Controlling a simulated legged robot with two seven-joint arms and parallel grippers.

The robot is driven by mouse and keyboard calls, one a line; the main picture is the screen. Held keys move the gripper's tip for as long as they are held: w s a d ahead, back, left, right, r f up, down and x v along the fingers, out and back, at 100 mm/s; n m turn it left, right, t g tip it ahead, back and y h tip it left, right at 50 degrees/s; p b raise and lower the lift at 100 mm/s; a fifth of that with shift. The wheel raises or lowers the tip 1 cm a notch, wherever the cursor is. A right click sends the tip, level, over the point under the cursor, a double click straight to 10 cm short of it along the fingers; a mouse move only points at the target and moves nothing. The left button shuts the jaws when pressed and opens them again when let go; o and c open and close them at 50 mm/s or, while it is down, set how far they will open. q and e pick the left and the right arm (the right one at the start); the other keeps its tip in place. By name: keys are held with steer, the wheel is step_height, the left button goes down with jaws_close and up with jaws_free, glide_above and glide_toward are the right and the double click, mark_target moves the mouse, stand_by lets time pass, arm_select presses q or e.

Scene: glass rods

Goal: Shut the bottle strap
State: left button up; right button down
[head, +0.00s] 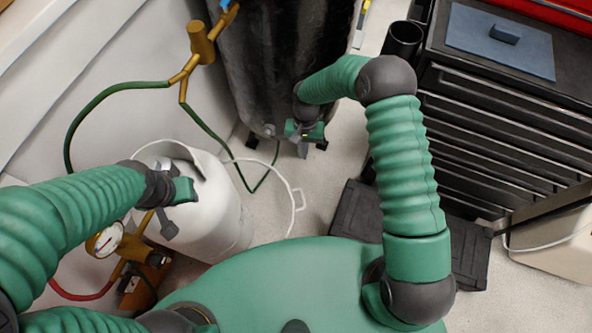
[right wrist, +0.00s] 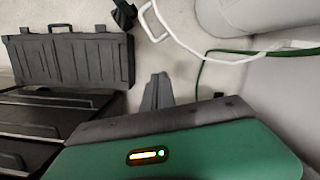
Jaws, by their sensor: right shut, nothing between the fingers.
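A thin white band (head: 262,163) with a squared loop (head: 299,200) at its end stands out from the white bottle (head: 225,215); it looks like the bottle strap, hanging open. In the right wrist view the band (right wrist: 205,50) and its loop (right wrist: 146,22) lie beyond my fingers. My right gripper (head: 303,150) is shut and empty, above the floor by the black tank's base, apart from the band. Its fingers also show in the right wrist view (right wrist: 157,92). My left gripper (head: 169,230) hangs in front of the white bottle; its jaw opening cannot be made out.
A large black tank (head: 270,55) stands behind. A green hose (head: 105,91) loops from a brass fitting. A pressure gauge (head: 105,241) is at lower left. A black drawer cabinet (head: 490,125) stands right, with a dark case (right wrist: 75,58) on the floor beside it.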

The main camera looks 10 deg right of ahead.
steer(key=s+a+f+b, duration=0.1)
steer(key=s+f, duration=0.4)
steer(key=f, duration=0.6)
steer(key=shift+f+b, duration=0.15)
steer(key=shift+b, duration=0.65)
steer(key=shift+s, duration=0.1)
steer(key=shift+a, duration=0.15)
